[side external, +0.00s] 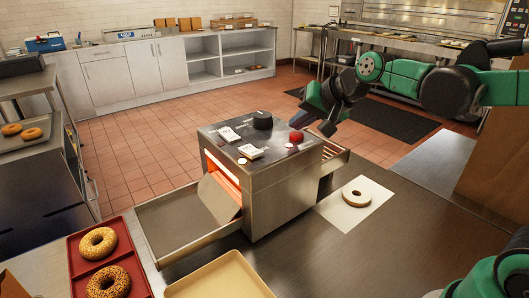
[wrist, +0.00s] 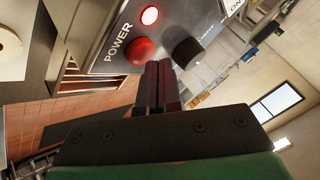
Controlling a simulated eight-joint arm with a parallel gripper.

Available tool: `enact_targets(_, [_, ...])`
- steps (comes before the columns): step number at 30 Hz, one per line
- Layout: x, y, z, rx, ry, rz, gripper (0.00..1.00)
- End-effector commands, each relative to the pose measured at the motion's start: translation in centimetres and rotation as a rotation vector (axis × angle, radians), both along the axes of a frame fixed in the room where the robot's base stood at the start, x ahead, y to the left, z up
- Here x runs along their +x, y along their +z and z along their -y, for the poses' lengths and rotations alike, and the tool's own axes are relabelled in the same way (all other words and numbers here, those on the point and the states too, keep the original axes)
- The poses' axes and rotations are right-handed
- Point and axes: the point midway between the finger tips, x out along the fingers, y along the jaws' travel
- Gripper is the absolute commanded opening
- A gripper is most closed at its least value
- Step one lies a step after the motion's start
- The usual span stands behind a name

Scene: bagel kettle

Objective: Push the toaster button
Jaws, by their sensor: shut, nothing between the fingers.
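The toaster (side external: 262,185) is a steel box on the metal counter with a glowing slot on its left side. Its red button (side external: 296,136) is on the top, near a black knob (side external: 262,119). In the wrist view the red button (wrist: 139,50) sits beside the word POWER, with a lit red light (wrist: 149,15) and the black knob (wrist: 187,53) near it. My gripper (side external: 327,131) is shut and empty, just right of and close to the red button. In the wrist view its fingertips (wrist: 159,66) are close to the button and knob; whether they touch is unclear.
A bagel half (side external: 357,192) lies on white paper (side external: 338,211) right of the toaster. A red tray (side external: 75,258) with two bagels and a tan tray (side external: 218,279) are at the front left. A steel chute tray (side external: 165,223) extends left from the toaster.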

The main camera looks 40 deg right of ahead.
Motion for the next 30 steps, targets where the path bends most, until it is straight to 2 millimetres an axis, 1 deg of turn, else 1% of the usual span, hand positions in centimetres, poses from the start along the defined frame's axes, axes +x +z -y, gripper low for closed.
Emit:
enact_targets(5, [0.0, 0.6, 0.0, 0.0, 0.0, 0.0, 0.0])
enact_targets(15, [0.0, 4.4, 0.0, 0.0, 0.0, 0.0, 0.0])
enact_targets(19, [0.0, 5.5, 0.0, 0.0, 0.0, 0.0, 0.0])
enact_targets(23, [0.0, 6.0, 0.0, 0.0, 0.0, 0.0, 0.0])
enact_targets(30, [0.0, 6.0, 0.0, -0.001, 0.001, 0.0, 0.0])
